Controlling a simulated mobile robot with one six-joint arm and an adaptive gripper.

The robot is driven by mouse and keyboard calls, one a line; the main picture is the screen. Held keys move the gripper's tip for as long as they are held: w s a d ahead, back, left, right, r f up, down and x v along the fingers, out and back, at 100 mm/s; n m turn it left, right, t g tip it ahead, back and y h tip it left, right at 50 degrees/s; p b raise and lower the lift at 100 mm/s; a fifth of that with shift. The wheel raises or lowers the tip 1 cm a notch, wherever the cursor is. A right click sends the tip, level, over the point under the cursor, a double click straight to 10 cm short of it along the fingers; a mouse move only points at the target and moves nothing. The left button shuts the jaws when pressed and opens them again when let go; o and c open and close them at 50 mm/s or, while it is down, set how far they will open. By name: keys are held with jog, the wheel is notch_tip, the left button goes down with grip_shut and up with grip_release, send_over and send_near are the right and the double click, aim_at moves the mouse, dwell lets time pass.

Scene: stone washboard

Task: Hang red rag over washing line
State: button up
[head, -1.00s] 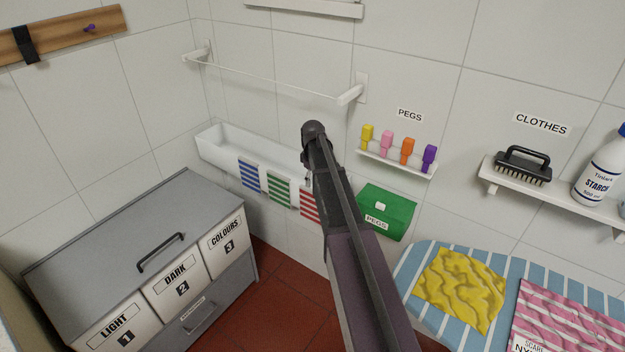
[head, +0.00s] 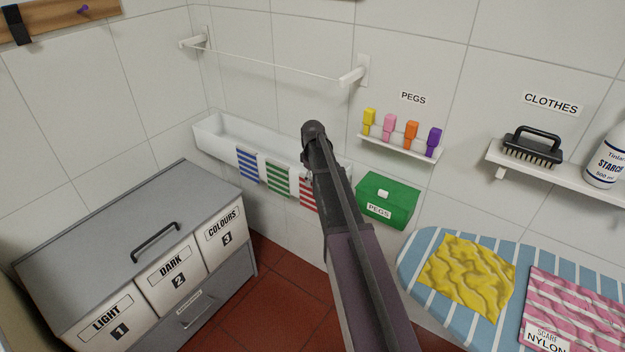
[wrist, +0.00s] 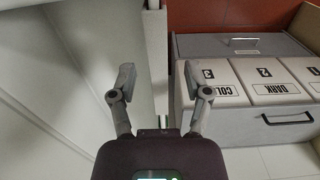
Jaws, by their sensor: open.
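The red rag (head: 308,193), red and white striped, hangs over the front edge of the white trough (head: 212,143), right of a green and a blue striped rag. My arm hides part of it. The washing line (head: 270,67) runs between two white wall brackets above the trough. My gripper (wrist: 158,82) is open and empty in the wrist view. The red rag cannot be made out there. In the head view my arm mostly hides the gripper, so its gap to the rag cannot be told.
A grey cabinet (head: 95,230) with bins marked light, dark and colours (head: 226,236) stands at left. A green pegs box (head: 388,202) and a peg shelf (head: 400,147) are right of my arm. A blue striped ironing board (head: 412,262) holds yellow and pink cloths.

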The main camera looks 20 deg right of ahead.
jog(key=shift+f+b, duration=0.95)
jog(key=shift+f, duration=0.25)
grip_shut()
jog(key=shift+r, duration=0.15)
jog(key=shift+r+p, duration=5.35)
jog(key=shift+p, duration=0.1)
